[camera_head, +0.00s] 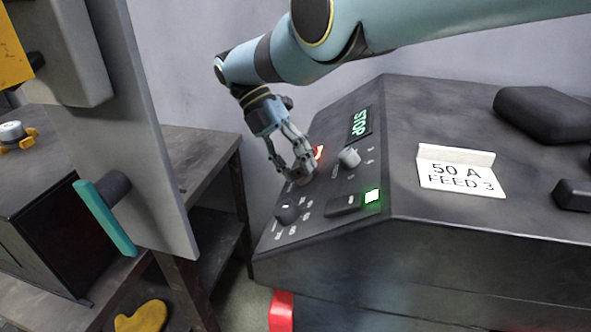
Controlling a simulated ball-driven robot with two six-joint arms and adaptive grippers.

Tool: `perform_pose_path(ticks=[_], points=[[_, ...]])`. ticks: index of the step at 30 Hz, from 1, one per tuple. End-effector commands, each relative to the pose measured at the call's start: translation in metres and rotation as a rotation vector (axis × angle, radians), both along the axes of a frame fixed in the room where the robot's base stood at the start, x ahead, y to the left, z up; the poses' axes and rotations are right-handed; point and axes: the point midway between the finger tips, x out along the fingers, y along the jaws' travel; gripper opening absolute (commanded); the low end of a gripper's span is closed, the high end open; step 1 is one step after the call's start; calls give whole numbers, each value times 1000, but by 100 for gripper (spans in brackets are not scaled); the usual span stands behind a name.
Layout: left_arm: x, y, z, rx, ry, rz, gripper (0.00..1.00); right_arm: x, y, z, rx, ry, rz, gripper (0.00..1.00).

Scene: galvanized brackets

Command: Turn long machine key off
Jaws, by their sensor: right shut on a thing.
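The long dark machine (450,130) fills the right side, with a sloped control panel (322,188) on its left end. My right gripper (302,174) reaches down to the upper left part of this panel. Its fingers are shut on the machine key, which is mostly hidden between the fingertips. I cannot tell the key's angle. A red light (319,152) glows just behind the fingers. My left gripper is not in view.
A grey knob (349,157) is right of the gripper. A dark knob (288,213), a black switch (343,206) and a lit green light (372,196) are below. A feed sign (461,171) stands on the machine. A grey panel with a teal handle (105,218) is at left.

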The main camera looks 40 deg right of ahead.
Motion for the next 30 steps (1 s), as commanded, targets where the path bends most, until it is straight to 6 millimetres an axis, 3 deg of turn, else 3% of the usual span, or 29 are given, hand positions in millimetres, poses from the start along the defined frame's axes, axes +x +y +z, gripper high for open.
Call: perform_pose_path(ticks=[15,16,21,30], points=[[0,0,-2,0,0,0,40,1,0,1,10,6,18,3],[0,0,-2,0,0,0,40,1,0,1,9,6,17,36],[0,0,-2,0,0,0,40,1,0,0,10,6,17,58],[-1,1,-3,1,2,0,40,0,0,0,9,7,16,58]])
